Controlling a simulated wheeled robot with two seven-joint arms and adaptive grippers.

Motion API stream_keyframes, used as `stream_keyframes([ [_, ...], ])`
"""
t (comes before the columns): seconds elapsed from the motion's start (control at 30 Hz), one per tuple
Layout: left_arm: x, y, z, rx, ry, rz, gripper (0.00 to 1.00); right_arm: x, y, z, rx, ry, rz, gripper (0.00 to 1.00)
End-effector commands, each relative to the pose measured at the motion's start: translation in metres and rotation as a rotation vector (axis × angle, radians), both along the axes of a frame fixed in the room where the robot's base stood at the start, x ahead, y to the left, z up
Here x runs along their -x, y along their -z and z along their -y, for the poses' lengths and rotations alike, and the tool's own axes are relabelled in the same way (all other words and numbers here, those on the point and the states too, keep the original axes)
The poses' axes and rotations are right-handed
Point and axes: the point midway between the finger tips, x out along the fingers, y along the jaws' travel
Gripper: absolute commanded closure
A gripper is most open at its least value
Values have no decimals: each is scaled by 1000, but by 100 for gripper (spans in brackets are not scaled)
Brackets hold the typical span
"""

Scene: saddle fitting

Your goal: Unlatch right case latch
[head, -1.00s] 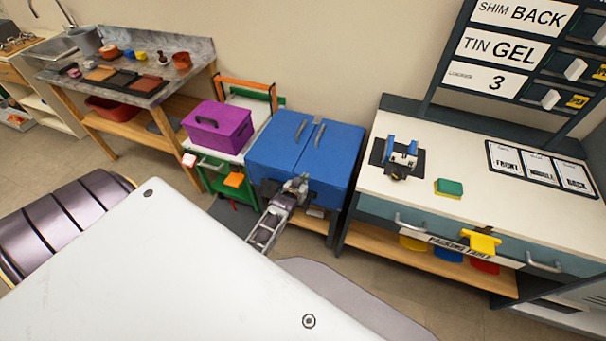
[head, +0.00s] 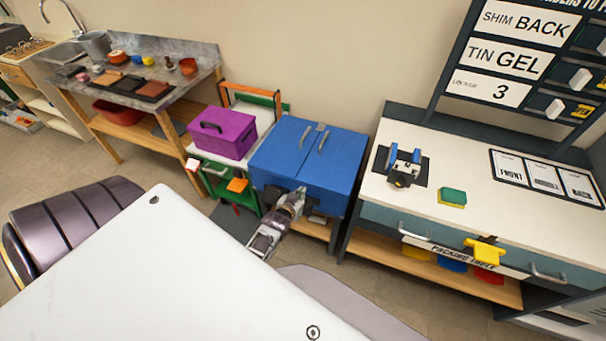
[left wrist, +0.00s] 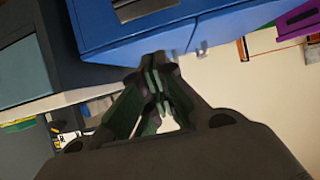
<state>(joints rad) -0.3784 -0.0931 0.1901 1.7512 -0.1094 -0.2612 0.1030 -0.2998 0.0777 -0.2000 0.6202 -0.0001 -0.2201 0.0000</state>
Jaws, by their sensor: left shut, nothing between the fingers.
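My left gripper (head: 299,192) is at the case's near front edge, shut and empty. In the left wrist view, the fingertips (left wrist: 155,62) are together just by the blue case (left wrist: 75,60), close to its seam; I cannot tell whether they touch it. A dark fitting (left wrist: 140,8) shows on the case there. I cannot make out the right latch clearly. My right gripper is not in view.
A purple toolbox (head: 224,133) sits left of the case on a green-framed cart (head: 250,207). The packing table (head: 455,145) stands close on the right, with a blue-jawed fixture (head: 403,165) and a green sponge (head: 453,196). A workbench (head: 130,70) is at the back left.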

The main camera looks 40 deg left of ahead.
Motion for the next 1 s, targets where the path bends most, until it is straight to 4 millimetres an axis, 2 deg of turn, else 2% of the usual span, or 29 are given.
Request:
stream_keyframes([
  [0.2, 15, -6, 4, 0, 0, -1, 100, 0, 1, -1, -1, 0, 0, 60],
  [0.4, 21, -9, 6, 0, 0, 0, 100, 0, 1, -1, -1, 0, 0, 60],
  [1.0, 22, -9, 6, 0, 0, 0, 100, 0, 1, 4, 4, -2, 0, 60],
])
